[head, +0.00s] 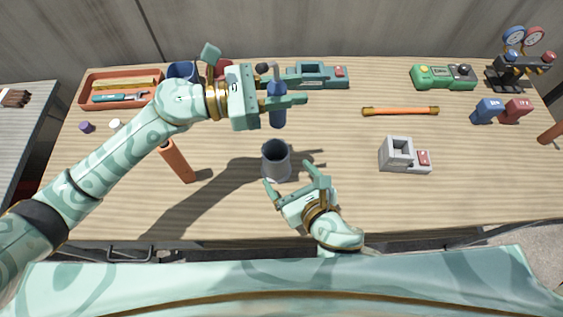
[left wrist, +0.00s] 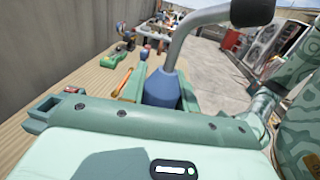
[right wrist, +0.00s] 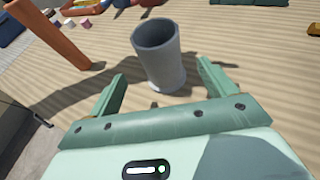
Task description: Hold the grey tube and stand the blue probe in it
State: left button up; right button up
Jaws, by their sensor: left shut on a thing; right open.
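The grey tube (head: 276,163) stands upright on the table, its open mouth up; it also shows in the right wrist view (right wrist: 163,62). My left gripper (head: 290,92) is shut on the blue probe (head: 278,108) and holds it above and a little behind the tube. In the left wrist view the probe's blue body (left wrist: 161,89) sits between the fingers, with a bent grey stem rising to a dark end. My right gripper (head: 297,179) is open on the near side of the tube. In the right wrist view the tube stands just beyond its fingertips, roughly between them.
An orange cylinder (head: 177,161) stands left of the tube. A grey block with a red part (head: 398,154) sits to the right, an orange rod (head: 400,111) behind it. A teal holder (head: 316,76) and a red tray (head: 84,101) line the back. The wood around the tube is clear.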

aim_at(271, 152)
jog(key=x, duration=0.8)
jog(key=shift+w, duration=0.1)
jog(key=c, duration=1.1)
jog(key=shift+r, duration=0.1)
pick_arm(q)
jog(key=f+n+t, duration=0.1)
jog(key=f+n+t+y, duration=0.1)
jog(key=f+t, duration=0.1)
jog(key=f+n+t, duration=0.1)
jog(key=f+t, duration=0.1)
jog(key=shift+s+a+f+n, duration=0.1)
jog(key=shift+s+a+n, duration=0.2)
jog(key=shift+a, duration=0.1)
jog(key=shift+w+f+y, duration=0.1)
jog(key=shift+w+y, duration=0.05)
jog(key=shift+y, duration=0.15)
jog(key=shift+f, duration=1.25)
